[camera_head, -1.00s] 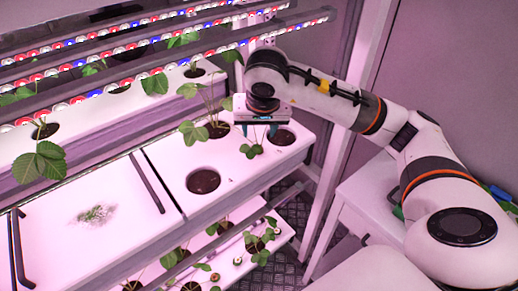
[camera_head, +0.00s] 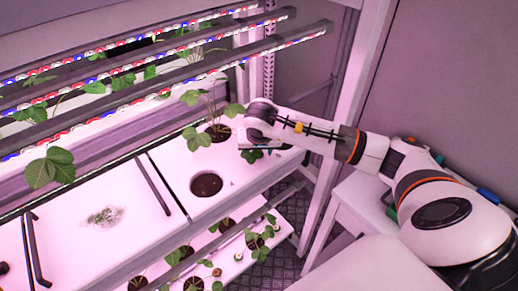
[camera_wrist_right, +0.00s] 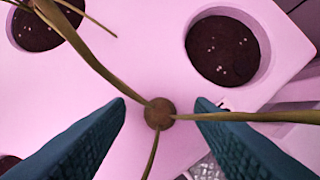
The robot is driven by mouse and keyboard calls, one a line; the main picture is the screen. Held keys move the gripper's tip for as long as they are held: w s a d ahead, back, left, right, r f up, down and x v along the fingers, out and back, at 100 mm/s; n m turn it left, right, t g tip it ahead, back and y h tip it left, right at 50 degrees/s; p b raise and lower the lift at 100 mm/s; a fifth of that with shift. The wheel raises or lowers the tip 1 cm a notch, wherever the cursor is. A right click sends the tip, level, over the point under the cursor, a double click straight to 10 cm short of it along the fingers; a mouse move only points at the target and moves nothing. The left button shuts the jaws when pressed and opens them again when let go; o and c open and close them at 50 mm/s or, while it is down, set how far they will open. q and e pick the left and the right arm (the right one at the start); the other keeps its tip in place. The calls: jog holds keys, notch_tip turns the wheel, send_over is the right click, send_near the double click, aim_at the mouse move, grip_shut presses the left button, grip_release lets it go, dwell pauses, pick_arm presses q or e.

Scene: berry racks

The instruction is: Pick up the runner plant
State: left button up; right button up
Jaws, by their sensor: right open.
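The runner plant (camera_wrist_right: 160,114) shows in the right wrist view as a small brown crown with thin stems spreading from it. My right gripper (camera_wrist_right: 160,103) is open, with one teal finger on each side of the crown and gaps on both sides. In the head view, green leaves of the plant (camera_head: 251,156) show just below my right gripper (camera_head: 262,147), whose fingers are mostly hidden there. Whether the crown touches the tray cannot be told. My left gripper is not in view.
A soil-filled hole (camera_head: 206,185) in the white tray is empty. A leafy plant (camera_head: 218,130) stands in the hole behind it. Light bars (camera_head: 230,55) run above the rack. A lower shelf (camera_head: 235,262) holds more plants. A white table (camera_head: 360,205) stands at right.

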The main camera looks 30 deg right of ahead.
jog(key=shift+f, duration=0.15)
jog(key=c, duration=0.9)
jog(key=shift+w+r+b, duration=0.1)
jog(key=shift+r+b, duration=0.45)
jog(key=shift+r, duration=0.05)
notch_tip(320, 180, up, 2)
jog(key=shift+b, duration=0.65)
jog(key=shift+s+a+r+b, duration=0.1)
jog(key=shift+s+a+b, duration=0.8)
jog(key=shift+s+a, duration=1.2)
jog(key=shift+s+a+r+b, duration=0.1)
jog(key=shift+s+a+b, duration=0.9)
jog(key=shift+s, duration=2.05)
jog(key=shift+s+a+b, duration=0.85)
jog(key=shift+s+a, duration=0.75)
jog(key=shift+s, duration=1)
